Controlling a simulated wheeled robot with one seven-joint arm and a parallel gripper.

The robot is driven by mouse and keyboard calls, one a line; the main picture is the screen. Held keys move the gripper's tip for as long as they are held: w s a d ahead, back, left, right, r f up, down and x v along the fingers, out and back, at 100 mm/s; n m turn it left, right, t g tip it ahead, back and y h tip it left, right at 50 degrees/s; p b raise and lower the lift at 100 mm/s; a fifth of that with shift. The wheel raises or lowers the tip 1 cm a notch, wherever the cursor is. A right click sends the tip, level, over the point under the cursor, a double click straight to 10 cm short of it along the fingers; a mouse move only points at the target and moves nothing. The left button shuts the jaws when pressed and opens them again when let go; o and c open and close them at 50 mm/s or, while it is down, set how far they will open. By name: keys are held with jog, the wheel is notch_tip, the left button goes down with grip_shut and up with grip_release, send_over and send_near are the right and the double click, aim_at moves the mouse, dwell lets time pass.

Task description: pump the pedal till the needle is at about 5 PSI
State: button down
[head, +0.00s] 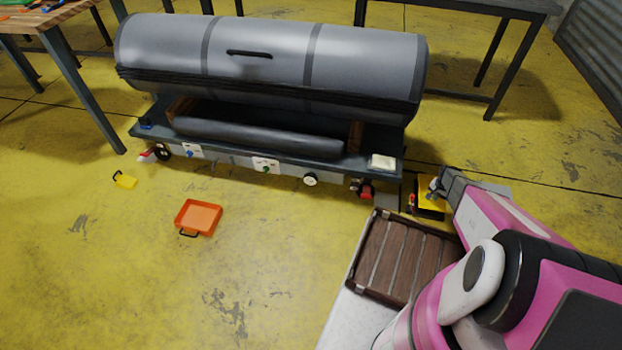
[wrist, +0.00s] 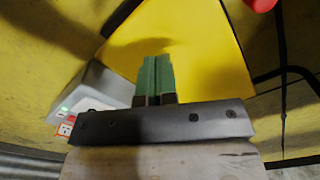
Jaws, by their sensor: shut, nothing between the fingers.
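The yellow pedal (head: 431,206) is on the floor to the right of the bench, partly hidden by my arm in the head view. In the wrist view its yellow plate (wrist: 205,55) fills the upper middle. My gripper (head: 434,190) is over the pedal, shut and empty. Its green fingers (wrist: 155,60) point at the plate; I cannot tell whether they touch it. A round white dial (head: 310,180) is on the bench front, likely the gauge. Its needle is too small to read.
A grey inflatable tube (head: 270,60) lies on the bench (head: 230,165). A red-handled valve (head: 366,191) is at its right front corner. A slatted brown crate (head: 405,255) is near my arm. An orange tray (head: 198,217) and a yellow item (head: 124,180) lie on the floor at left.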

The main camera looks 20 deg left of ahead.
jog(key=shift+f, duration=0.2)
jog(key=shift+f, duration=2.2)
jog(key=shift+r, duration=2.4)
